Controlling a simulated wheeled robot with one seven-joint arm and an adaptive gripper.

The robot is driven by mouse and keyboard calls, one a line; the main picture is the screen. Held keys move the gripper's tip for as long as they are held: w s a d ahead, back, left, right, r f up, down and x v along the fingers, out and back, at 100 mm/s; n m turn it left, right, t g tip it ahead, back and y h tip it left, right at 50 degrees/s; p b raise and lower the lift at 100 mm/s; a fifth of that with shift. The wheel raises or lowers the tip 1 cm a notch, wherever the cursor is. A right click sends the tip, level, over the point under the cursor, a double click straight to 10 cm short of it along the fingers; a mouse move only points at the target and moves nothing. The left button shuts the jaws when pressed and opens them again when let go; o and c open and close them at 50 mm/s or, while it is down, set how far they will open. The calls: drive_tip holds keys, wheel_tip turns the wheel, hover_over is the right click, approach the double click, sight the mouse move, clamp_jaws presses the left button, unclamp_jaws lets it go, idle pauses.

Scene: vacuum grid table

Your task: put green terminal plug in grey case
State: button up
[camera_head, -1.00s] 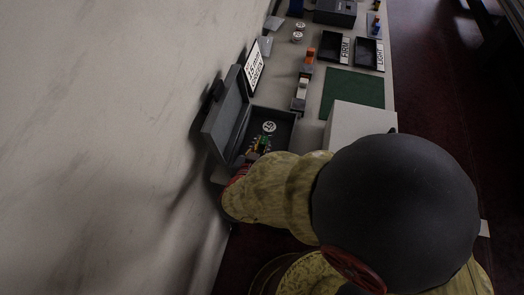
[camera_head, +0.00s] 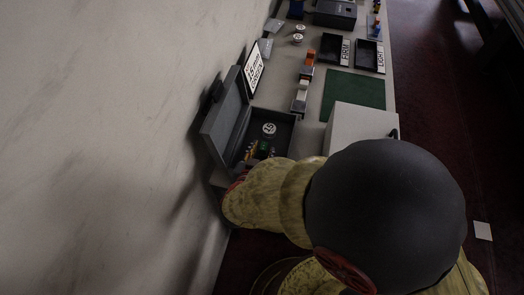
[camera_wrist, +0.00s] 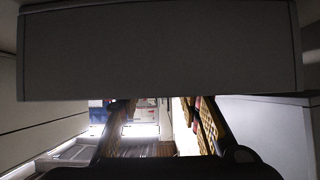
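The grey case (camera_head: 288,131) stands open beside the wall, with its lid (camera_head: 226,116) raised on the left. A small green piece, apparently the green terminal plug (camera_head: 264,146), shows inside the case beside a white round disc (camera_head: 269,129). My gripper (camera_head: 250,153) is at the near part of the case and mostly hidden by my arm in the head view. In the wrist view my gripper's two yellow-patterned fingers (camera_wrist: 164,128) are spread apart, with no plug visible between them. A broad grey wall (camera_wrist: 160,50), apparently of the case, fills the upper wrist view.
A white box (camera_head: 358,126) stands right of the case, close to my arm. Beyond it lie a green mat (camera_head: 353,89), orange and white terminal pieces (camera_head: 303,88) and two dark labelled trays (camera_head: 368,55). A sign (camera_head: 254,69) leans behind the case.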

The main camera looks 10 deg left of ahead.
drive_tip(key=shift+s+r, duration=0.2)
drive_tip(key=shift+r, duration=0.05)
drive_tip(key=p+v, duration=0.4)
drive_tip(key=v, duration=0.7)
drive_tip(key=shift+s+p, duration=0.25)
drive_tip(key=shift+p, duration=0.05)
drive_tip(key=shift+a+r, duration=0.1)
